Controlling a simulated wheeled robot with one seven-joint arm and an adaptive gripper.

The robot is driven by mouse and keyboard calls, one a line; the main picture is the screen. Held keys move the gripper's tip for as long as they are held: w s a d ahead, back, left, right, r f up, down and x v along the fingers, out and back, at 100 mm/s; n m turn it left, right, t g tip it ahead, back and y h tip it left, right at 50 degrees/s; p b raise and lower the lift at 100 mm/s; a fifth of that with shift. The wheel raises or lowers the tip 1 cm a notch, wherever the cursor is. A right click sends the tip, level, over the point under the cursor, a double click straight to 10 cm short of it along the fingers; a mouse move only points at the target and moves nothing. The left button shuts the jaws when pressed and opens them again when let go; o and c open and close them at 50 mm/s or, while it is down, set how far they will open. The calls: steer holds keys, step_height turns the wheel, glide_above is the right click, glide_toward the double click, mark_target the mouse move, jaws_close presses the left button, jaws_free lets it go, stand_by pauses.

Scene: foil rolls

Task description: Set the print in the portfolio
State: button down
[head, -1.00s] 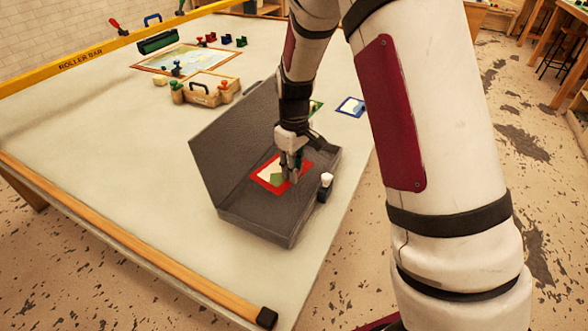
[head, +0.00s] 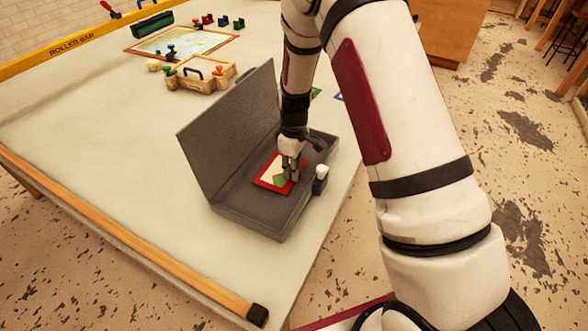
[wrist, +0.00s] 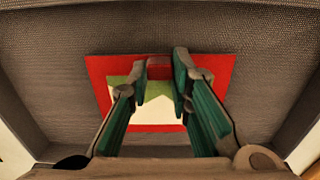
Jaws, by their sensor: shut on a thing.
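The print (head: 266,174), a red-bordered card with a cream and green picture, lies in the tray of the open grey portfolio (head: 228,135). The portfolio's lid stands up on the left side. My gripper (head: 289,177) is inside the tray, pointing down over the print's right part and hiding some of it. In the wrist view, my fingers (wrist: 158,68) are shut on a small dark red grip piece on the print (wrist: 215,72). The print looks flat on or very close to the tray floor; I cannot tell if it touches.
A small dark block with a white knob (head: 320,180) stands beside the portfolio's right edge. A wooden case (head: 200,75), a framed map (head: 180,42) and small coloured pieces are farther back. The table (head: 110,150) is clear at left, with a wooden front rail (head: 130,240).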

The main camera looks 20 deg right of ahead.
steer(key=shift+f, duration=0.3)
steer(key=shift+f, duration=0.15)
steer(key=c, duration=1.5)
jaws_free()
steer(key=shift+o, duration=0.2)
steer(key=s+r+m+t, duration=0.1)
steer(key=s+r, duration=0.1)
steer(key=r, duration=0.9)
steer(key=s+r+m, duration=0.1)
steer(key=s+r, duration=0.2)
steer(key=r, duration=0.7)
steer(key=s+r+m+t, duration=0.1)
steer(key=s+r+m, duration=0.2)
steer(key=s, duration=0.9)
steer(key=s+r+m+t, duration=0.2)
steer(key=s+r+m, duration=0.2)
steer(key=s+r, duration=0.5)
steer(key=s, duration=0.4)
steer(key=shift+d+t, duration=0.15)
steer(key=shift+t, duration=0.15)
